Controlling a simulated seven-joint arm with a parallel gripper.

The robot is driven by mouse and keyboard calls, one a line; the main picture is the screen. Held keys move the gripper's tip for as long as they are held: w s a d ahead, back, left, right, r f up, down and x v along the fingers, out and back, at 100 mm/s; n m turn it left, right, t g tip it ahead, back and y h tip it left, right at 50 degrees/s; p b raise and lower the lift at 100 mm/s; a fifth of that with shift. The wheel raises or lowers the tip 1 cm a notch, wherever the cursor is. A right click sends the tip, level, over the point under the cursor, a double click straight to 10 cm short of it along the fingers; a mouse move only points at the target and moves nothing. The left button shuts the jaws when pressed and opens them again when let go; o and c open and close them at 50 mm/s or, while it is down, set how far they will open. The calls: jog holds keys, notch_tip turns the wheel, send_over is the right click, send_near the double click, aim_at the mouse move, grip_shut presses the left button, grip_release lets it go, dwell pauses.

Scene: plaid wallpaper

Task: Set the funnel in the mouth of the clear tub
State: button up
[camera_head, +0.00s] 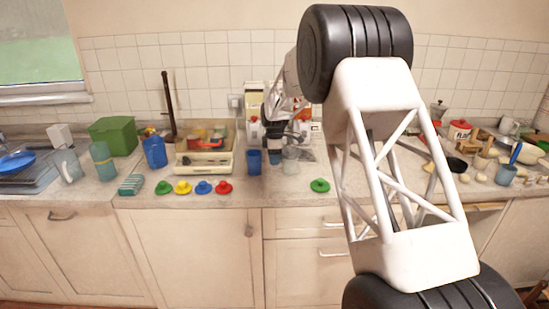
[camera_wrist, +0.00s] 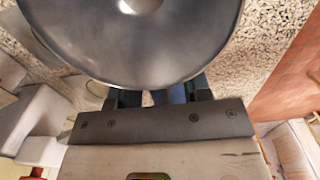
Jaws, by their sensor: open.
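The clear tub (camera_head: 290,161) stands on the counter near the middle, under my arm's end. A wide grey round thing, which looks like the funnel (camera_wrist: 135,50), fills the top of the wrist view, with a bright spot near its upper edge. My gripper (camera_wrist: 160,97) is open, with its dark fingers apart at the near rim of this grey thing. The rim hides the fingertips, so I cannot tell whether they touch it. In the head view my arm's end partly covers this area, and whether the funnel sits in the tub's mouth is unclear.
Blue cups (camera_head: 254,161) stand left of the tub. A cream tray (camera_head: 205,168) is farther left, with several coloured knobbed discs (camera_head: 183,188) before it. A green disc (camera_head: 319,186) lies to the front right. Counter in front of the tub is clear.

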jog(key=shift+r, duration=3.9)
jog(key=s+d+r+m, duration=0.3)
jog(key=s+r, duration=0.2)
jog(key=s, duration=0.6)
jog(key=s+d+r+m+t, duration=0.1)
jog(key=s+d+r+m, duration=0.3)
jog(key=s, duration=0.6)
jog(key=s+d+r+m, duration=0.25)
jog(key=s+r, duration=0.35)
jog(key=s, duration=0.5)
jog(key=s+d+f+m, duration=0.2)
jog(key=s+m, duration=0.1)
jog(key=s, duration=0.7)
jog(key=s+d+f+m+t, duration=0.1)
jog(key=s+f+m, duration=0.1)
jog(key=s, duration=0.9)
jog(key=s+d+f+m, duration=0.2)
jog(key=s+m, duration=0.1)
jog(key=s, duration=0.8)
jog(key=shift+d+m+t, duration=0.3)
jog(key=shift+m, duration=0.05)
